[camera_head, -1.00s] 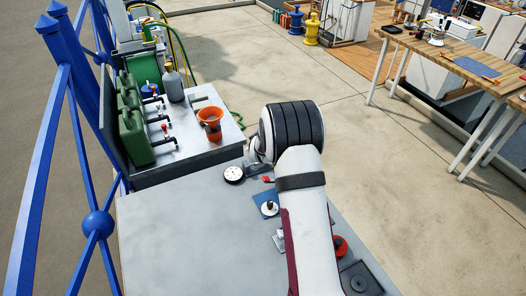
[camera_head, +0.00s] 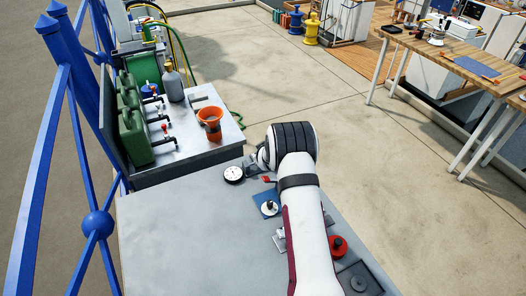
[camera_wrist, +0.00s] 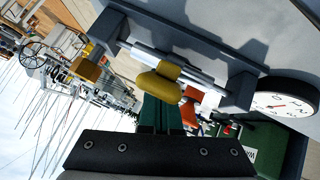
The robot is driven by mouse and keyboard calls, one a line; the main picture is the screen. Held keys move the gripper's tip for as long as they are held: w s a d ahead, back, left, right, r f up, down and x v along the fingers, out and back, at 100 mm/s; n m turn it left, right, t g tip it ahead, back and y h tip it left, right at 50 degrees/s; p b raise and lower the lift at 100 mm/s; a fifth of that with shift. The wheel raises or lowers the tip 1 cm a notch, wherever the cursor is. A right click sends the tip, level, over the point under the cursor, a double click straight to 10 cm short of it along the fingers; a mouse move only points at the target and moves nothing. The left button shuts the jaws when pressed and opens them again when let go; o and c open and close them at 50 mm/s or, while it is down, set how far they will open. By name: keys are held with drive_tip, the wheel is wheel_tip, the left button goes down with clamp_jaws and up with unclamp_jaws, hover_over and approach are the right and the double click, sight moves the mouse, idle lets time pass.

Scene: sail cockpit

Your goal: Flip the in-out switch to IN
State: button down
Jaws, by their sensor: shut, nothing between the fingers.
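In the wrist view, a dark grey bracket (camera_wrist: 185,42) carries a metal rod with a rounded yellow lever (camera_wrist: 160,86) on it. This looks like the in-out switch, but I can read no IN or OUT marking. My gripper (camera_wrist: 168,103) is shut and empty, its dark green fingers pointing at the yellow lever. The fingertips are right by the lever; whether they touch it I cannot tell. In the head view my own wrist covers the fingers and most of the switch.
A round white gauge (camera_head: 234,174) lies beside the switch; it also shows in the wrist view (camera_wrist: 287,104). A blue plate with a knob (camera_head: 268,206) and a red knob (camera_head: 338,245) stand on the grey panel (camera_head: 180,235). An orange funnel (camera_head: 210,122) stands behind, near green cans (camera_head: 133,133).

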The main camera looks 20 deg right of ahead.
drive_tip(key=shift+a, duration=0.8)
drive_tip(key=shift+r, duration=0.1)
drive_tip(key=r, duration=0.1)
drive_tip(key=a+r, duration=0.1)
drive_tip(key=r, duration=0.2)
drive_tip(key=shift+s+a+r, duration=0.15)
drive_tip(key=shift+s+a, duration=0.05)
drive_tip(key=shift+a, duration=0.15)
drive_tip(key=v, duration=0.9)
drive_tip(key=shift+s, duration=0.15)
drive_tip(key=shift+d+r, duration=0.3)
drive_tip(key=shift+d, duration=0.3)
